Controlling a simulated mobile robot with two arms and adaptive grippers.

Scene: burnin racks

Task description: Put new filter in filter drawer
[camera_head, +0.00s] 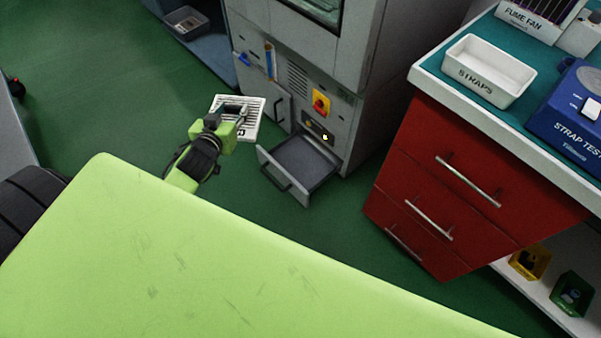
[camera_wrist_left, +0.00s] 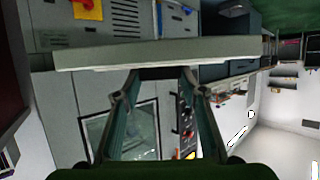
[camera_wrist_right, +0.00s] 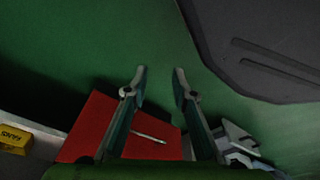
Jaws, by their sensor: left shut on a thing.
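The new filter is a flat white panel (camera_head: 251,128) with dark slots, held in the air left of the cabinet front. In the left wrist view it is a pale slab (camera_wrist_left: 100,56) seen nearly edge-on across the fingertips. My left gripper (camera_head: 233,111) is shut on its edge; the fingertips also show in the left wrist view (camera_wrist_left: 162,76). The filter drawer (camera_head: 284,180) is pulled out low on the grey cabinet, with a dark floor that looks empty. It lies right of and below the filter, apart from it. My right gripper (camera_wrist_right: 160,78) is open and empty above the green floor.
The grey cabinet (camera_head: 345,115) has a yellow and red switch (camera_head: 321,102) above the drawer. A red drawer unit (camera_head: 440,185) stands to the right, under a bench with a white STRAPS tray (camera_head: 489,71). Green floor (camera_head: 225,215) is clear before the drawer.

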